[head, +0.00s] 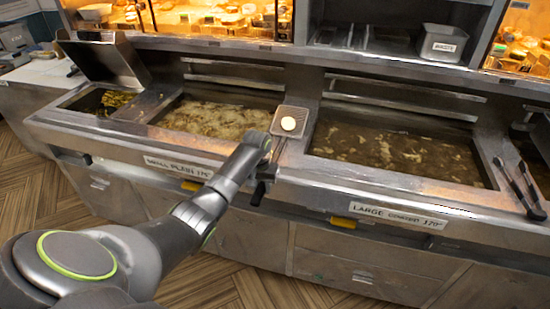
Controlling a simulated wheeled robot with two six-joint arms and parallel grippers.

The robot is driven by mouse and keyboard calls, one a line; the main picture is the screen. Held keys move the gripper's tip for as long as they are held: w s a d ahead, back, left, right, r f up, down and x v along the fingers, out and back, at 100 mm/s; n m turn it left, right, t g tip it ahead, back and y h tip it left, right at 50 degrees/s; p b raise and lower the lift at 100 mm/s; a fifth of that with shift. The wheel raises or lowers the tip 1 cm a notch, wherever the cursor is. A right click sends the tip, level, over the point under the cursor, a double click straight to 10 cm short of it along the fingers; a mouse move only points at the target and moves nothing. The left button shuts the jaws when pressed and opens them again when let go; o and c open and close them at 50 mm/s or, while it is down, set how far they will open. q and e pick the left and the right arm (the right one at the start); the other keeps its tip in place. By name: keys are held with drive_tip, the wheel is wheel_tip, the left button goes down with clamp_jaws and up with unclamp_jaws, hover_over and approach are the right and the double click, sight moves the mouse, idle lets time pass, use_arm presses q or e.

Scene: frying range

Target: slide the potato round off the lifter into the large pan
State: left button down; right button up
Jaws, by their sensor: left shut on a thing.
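The lifter (279,118) is a flat, ridged or slotted plate above the divider between the two fryer pans. My left gripper (266,172) is shut on the lifter's handle, in front of the plate; the fingers are small and partly hidden by my own arm. The large pan (345,155) is to the right of the lifter, filled with brown oil with pale bits floating in it. Its front label reads "LARGE". My right gripper is not in view.
Another oil pan (222,118), with paler foam, is left of the lifter. Dark tongs (518,187) lie at the right of the large pan. A raised lid (103,60) stands at the far left.

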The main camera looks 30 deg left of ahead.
use_arm(q)
wheel_tip(320, 180, up, 8)
drive_tip(key=p, duration=0.7)
drive_tip(key=shift+r, duration=1.4)
